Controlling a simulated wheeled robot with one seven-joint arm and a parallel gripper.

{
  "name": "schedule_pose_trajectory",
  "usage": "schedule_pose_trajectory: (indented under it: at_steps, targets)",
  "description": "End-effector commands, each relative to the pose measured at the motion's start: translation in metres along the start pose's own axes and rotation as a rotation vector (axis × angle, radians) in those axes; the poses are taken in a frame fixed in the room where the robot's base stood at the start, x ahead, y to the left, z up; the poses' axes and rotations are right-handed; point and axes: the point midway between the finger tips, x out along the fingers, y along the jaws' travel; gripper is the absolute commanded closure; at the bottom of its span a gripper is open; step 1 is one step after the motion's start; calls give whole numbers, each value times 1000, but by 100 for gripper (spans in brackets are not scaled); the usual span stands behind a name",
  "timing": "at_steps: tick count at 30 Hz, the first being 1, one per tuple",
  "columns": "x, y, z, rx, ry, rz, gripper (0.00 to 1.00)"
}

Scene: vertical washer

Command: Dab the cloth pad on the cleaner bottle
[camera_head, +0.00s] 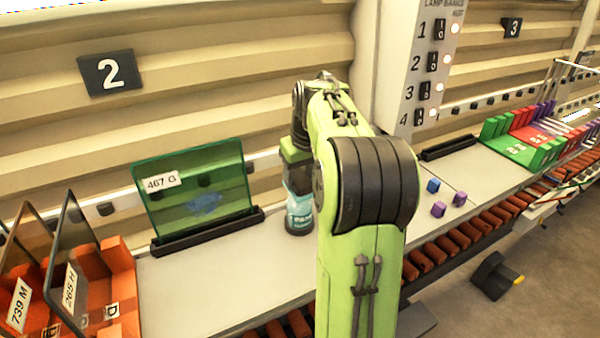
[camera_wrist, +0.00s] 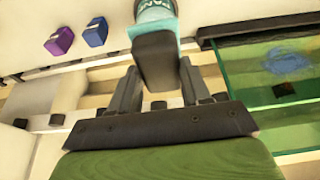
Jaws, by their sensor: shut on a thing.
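The cleaner bottle (camera_head: 299,212), clear with a teal label, stands upright on the grey counter. Its top is hidden behind my gripper and arm in the head view. Part of its teal body shows at the top of the wrist view (camera_wrist: 153,11). My gripper (camera_wrist: 160,70) is shut on a dark block, which I take to be the cloth pad (camera_wrist: 160,62). In the wrist view the pad overlaps the bottle. I cannot tell whether they touch. In the head view my gripper is over the bottle, its fingertips hidden.
A green glass pane (camera_head: 195,190) labelled 467 G, with a blue smudge, stands in a dark holder left of the bottle. A blue cube (camera_head: 433,186) and two purple cubes (camera_head: 438,209) lie to the right. Dark-tinted panes (camera_head: 68,265) stand in an orange rack at far left.

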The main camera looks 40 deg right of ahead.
Motion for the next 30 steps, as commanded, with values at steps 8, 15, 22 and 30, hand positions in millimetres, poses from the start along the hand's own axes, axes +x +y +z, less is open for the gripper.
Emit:
schedule_pose_trajectory:
  at_steps: [8, 15, 22, 30]
  targets:
    - [-28, 0, -8, 0, -2, 0, 77]
    - [-49, 0, -14, 0, 0, 0, 77]
    - [-64, 0, -18, 0, 2, 0, 77]
    - [-67, 0, -19, 0, -1, 0, 77]
